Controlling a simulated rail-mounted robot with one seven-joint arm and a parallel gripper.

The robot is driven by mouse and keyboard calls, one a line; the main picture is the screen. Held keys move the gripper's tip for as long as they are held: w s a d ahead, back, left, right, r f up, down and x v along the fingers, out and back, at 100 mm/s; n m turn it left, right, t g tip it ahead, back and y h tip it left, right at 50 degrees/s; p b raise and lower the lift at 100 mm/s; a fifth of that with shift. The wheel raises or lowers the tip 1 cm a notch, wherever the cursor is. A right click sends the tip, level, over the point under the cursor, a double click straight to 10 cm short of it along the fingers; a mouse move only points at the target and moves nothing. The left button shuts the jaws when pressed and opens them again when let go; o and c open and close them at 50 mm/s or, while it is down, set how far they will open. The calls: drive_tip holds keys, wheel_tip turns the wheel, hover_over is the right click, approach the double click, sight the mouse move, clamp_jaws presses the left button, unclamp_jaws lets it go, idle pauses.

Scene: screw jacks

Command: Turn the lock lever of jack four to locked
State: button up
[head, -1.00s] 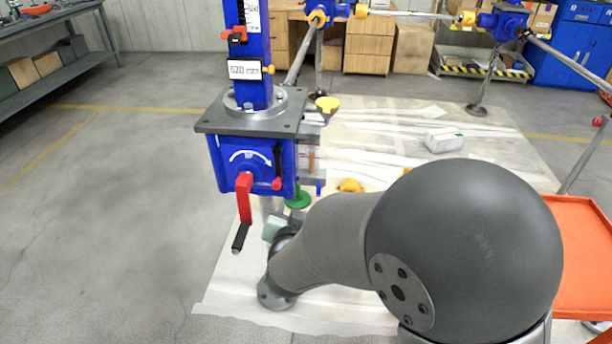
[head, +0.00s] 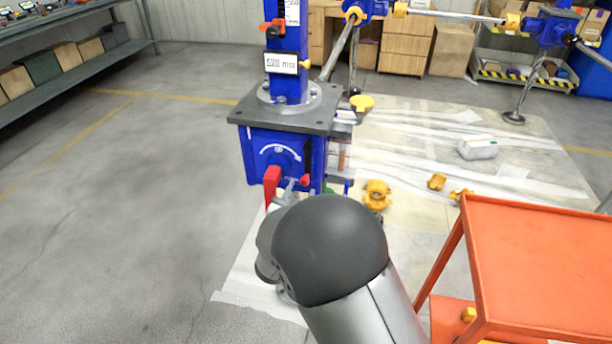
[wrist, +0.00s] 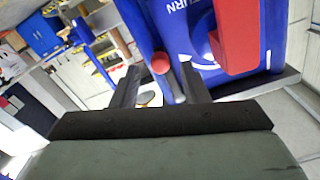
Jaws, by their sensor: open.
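A blue jack (head: 258,155) stands left of centre in the head view; no number four is readable on it. Its red crank (head: 272,178) is on the front face. A small red-tipped lever (head: 305,181), which looks like the lock lever, is to the right of the crank. In the wrist view the red ball tip (wrist: 161,62) shows between the fingertips of my gripper (wrist: 160,70), with the red crank arm (wrist: 235,35) to the right. My gripper is open around the tip's line of sight; contact cannot be told. My dark arm hides the jack's lower part in the head view.
An orange cart (head: 540,260) stands at the right. Yellow fittings (head: 376,194) and a white block (head: 478,148) lie on the floor sheet. A yellow knob (head: 362,103) sits beside the jack's top plate. The floor at left is clear.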

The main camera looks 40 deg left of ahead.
sight(304, 184)
drive_tip(key=x, duration=0.6)
drive_tip(key=shift+w+p, duration=0.15)
drive_tip(key=shift+p, duration=0.15)
drive_tip(key=shift+c, duration=0.3)
clamp_jaws()
